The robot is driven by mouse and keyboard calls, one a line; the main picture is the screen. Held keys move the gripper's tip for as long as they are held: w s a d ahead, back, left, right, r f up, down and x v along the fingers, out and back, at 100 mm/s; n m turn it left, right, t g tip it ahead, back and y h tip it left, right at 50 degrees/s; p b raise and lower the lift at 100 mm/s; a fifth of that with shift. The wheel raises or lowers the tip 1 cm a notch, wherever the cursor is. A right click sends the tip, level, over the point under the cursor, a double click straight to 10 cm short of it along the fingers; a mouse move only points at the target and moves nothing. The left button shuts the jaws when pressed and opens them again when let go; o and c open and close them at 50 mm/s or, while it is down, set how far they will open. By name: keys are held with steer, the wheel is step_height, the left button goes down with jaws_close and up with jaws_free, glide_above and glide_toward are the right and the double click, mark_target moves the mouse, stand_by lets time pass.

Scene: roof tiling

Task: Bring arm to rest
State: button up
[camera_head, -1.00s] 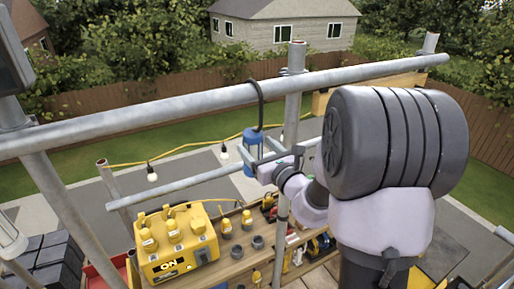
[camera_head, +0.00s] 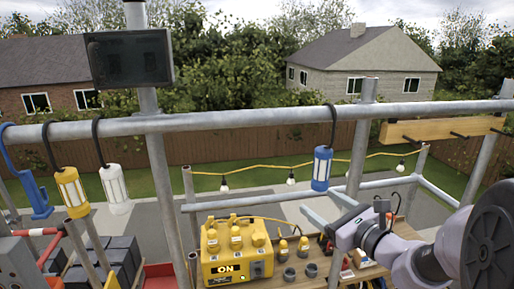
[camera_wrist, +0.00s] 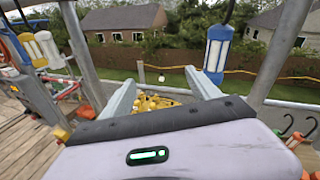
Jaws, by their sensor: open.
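My arm comes in from the lower right in the head view. My gripper (camera_head: 324,203) is at its end, with two pale fingers apart and nothing between them. A blue lamp (camera_head: 322,169) hangs from the scaffold rail (camera_head: 250,121) just above and behind the fingers. In the wrist view my gripper (camera_wrist: 160,78) also shows open and empty, and the blue lamp (camera_wrist: 217,48) hangs beyond the right finger. I cannot tell whether a finger touches anything.
A yellow power box (camera_head: 237,252) marked ON stands on the wooden bench below left of my gripper. Yellow (camera_head: 72,192) and white (camera_head: 115,188) lamps hang at left. Upright poles (camera_head: 362,150) stand close around the arm. A dark screen (camera_head: 130,58) is mounted at upper left.

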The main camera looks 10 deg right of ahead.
steer(key=s+a+f+n+g+y+b, duration=0.3)
steer(key=s+a+f+n+g+b, duration=0.6)
steer(key=s+a+f+n+b, duration=0.8)
steer(key=s+d+f+n+h+b, duration=0.2)
steer(key=s+f+n+h+b, duration=0.1)
steer(key=f, duration=0.5)
steer(key=s+d+f+n+g+h+b, duration=0.1)
steer(key=s+f+n+h+b, duration=0.3)
steer(key=s+f, duration=0.4)
steer(key=d+f+n+b, duration=0.1)
steer(key=b, duration=0.1)
steer(key=shift+s+d+b, duration=0.2)
steer(key=shift+b, duration=0.1)
